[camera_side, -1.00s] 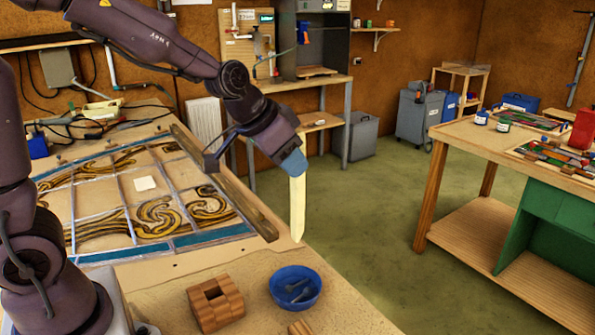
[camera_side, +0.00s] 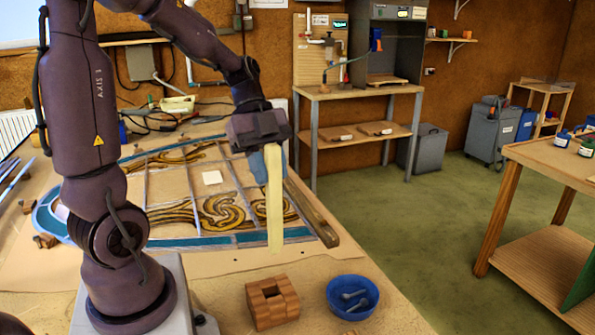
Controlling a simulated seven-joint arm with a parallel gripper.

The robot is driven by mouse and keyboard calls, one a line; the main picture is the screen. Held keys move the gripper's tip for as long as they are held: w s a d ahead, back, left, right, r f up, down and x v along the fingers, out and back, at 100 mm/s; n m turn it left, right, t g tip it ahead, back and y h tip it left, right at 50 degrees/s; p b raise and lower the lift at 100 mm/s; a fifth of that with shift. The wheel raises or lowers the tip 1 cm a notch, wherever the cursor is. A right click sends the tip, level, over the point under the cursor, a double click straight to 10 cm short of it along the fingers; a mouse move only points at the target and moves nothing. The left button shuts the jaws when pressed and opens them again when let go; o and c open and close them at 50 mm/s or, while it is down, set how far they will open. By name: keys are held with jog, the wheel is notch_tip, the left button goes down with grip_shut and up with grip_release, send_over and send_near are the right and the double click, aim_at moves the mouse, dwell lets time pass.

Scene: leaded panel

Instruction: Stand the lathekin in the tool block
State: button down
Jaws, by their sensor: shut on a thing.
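The lathekin (camera_side: 274,212) is a long, flat, pale strip. It hangs nearly upright from my gripper (camera_side: 270,152), whose bluish fingers are shut on its top end. Its lower end is in the air, over the near right part of the leaded panel in this view. The tool block (camera_side: 272,303) is a checkered brown wooden cube with a dark square opening in its top. It stands on the bench near the front edge of the picture, below the lathekin. The two appear apart.
A blue bowl (camera_side: 353,296) with metal pieces sits right of the block. The leaded panel (camera_side: 160,200) lies behind, with a wooden batten (camera_side: 312,215) along its right side. A second bench (camera_side: 545,158) stands at the right across open floor.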

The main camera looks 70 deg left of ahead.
jog(key=shift+m+g, duration=0.5)
jog(key=shift+m, duration=0.4)
jog(key=shift+s+f, duration=0.2)
jog(key=shift+f, duration=0.5)
jog(key=shift+s+f, duration=0.2)
jog(key=shift+f, duration=0.45)
jog(key=shift+s+f, duration=0.2)
jog(key=shift+f, duration=0.5)
notch_tip(320, 180, down, 9)
jog(key=shift+f, duration=0.15)
jog(key=c, duration=0.8)
grip_release()
jog(key=shift+c, duration=0.2)
